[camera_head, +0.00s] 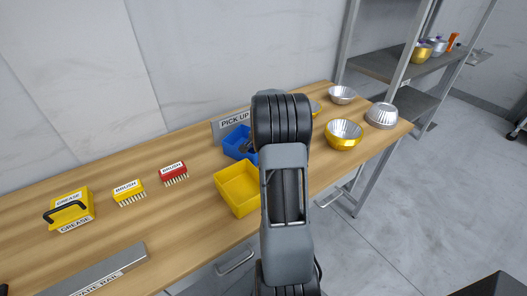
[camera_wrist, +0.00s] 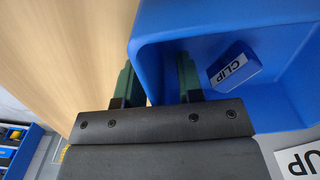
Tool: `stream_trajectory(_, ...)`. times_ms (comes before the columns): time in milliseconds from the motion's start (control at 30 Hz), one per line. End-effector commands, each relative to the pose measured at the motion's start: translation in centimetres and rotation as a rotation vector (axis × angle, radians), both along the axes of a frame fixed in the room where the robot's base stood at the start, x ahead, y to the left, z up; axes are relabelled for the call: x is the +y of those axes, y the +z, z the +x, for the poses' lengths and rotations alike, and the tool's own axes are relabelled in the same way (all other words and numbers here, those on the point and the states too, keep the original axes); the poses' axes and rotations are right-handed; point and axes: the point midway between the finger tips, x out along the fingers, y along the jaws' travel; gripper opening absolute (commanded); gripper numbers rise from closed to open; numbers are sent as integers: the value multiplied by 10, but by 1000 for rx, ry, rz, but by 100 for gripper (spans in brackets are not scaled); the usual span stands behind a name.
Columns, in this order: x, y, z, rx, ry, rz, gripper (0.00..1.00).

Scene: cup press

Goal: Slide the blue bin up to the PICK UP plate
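The blue bin (camera_head: 236,141) stands on the wooden table in front of the grey PICK UP plate (camera_head: 229,124), partly hidden behind my arm in the head view. In the wrist view the blue bin (camera_wrist: 225,28) fills the upper right, with a blue CLIP block (camera_wrist: 232,72) inside. Part of the PICK UP plate (camera_wrist: 300,160) shows close beside it at lower right. My gripper (camera_wrist: 157,80) has its two green fingers apart, one outside the bin's wall and one inside. The wall lies between them; firm contact on both sides cannot be made out.
A yellow bin (camera_head: 238,190) stands just in front of the blue bin. A red brush (camera_head: 173,172), yellow brush (camera_head: 129,191) and yellow grease box (camera_head: 71,212) are to the left. Metal and yellow bowls (camera_head: 344,134) stand at the right end. The table between the brushes and bins is clear.

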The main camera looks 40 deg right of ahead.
Motion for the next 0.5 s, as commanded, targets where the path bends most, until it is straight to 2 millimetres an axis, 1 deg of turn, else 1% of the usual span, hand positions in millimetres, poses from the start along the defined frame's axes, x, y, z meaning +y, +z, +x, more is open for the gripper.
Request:
stream_trajectory(67,0,0,0,0,0,0,34)
stream_trajectory(100,0,0,0,0,0,0,32)
stream_trajectory(433,0,0,0,0,0,0,1)
stream_trajectory(500,0,0,0,0,0,0,0)
